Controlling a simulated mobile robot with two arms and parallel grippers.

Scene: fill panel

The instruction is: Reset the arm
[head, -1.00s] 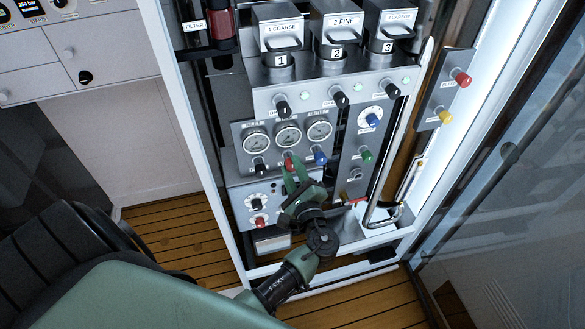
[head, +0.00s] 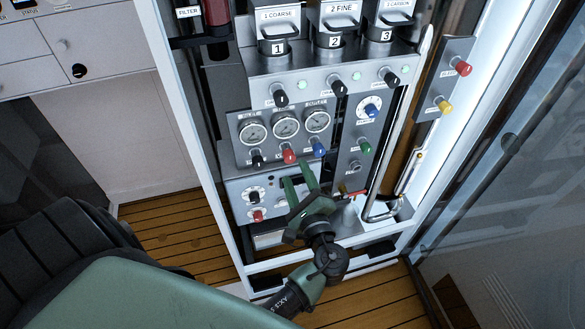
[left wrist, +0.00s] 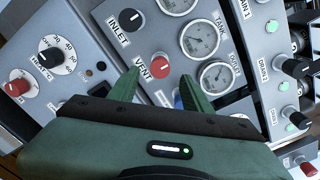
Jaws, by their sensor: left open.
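My left gripper (head: 297,173) is green, open and empty. In the head view its fingertips are just below the red VENT knob (head: 289,155) on the grey gauge panel (head: 243,155). In the left wrist view the red VENT knob (left wrist: 160,65) shows between the two fingertips (left wrist: 158,74), beyond them, with a gap that I cannot measure. The black INLET knob (head: 257,160) and blue knob (head: 318,149) sit on either side. One finger partly hides the blue knob in the left wrist view. My right gripper is not in view.
Three pressure gauges (head: 285,124) sit above the knobs. A lower panel with a black dial (head: 253,195) and red knob (head: 257,216) is left of my gripper. A red-handled tap (head: 352,194) and a bent metal pipe (head: 386,180) are close on its right. White frame posts border the rack.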

